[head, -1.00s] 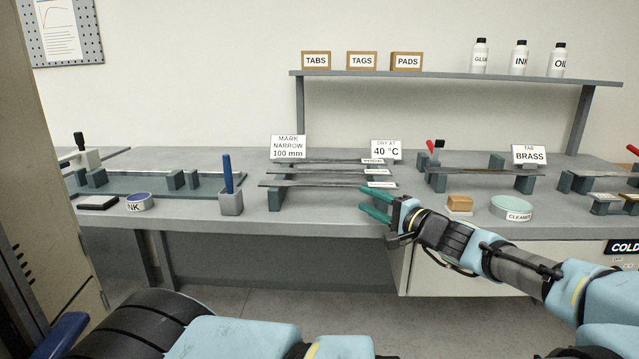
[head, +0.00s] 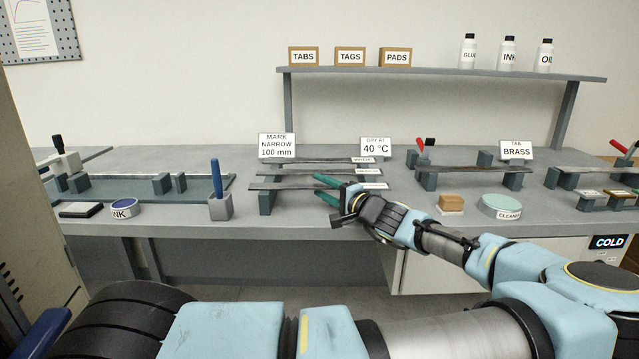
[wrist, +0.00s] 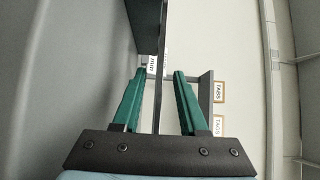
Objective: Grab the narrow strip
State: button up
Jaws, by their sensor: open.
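Three dark grey strips lie across blocks on the bench, one behind another: a front strip (head: 282,187), a middle strip (head: 285,173) and a back strip (head: 300,161). Each has a small white tag at its right end, too small to read surely, so I cannot tell which is the narrow one. My gripper (head: 319,186) has green fingers and is open at the front strip, right of its middle. In the wrist view one strip (wrist: 162,50) runs between the open fingers (wrist: 160,76), with a gap visible on both sides.
A sign (head: 277,146) reading "MARK NARROW 100 mm" stands behind the strips, beside a "40 °C" sign (head: 375,147). A cup with a blue pen (head: 219,206) stands to the left. A sponge block (head: 451,202) and a cleaner dish (head: 501,206) are to the right.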

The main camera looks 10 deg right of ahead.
jog(key=shift+w+a, duration=0.2)
jog(key=shift+w, duration=0.2)
grip_shut()
dwell(1.2)
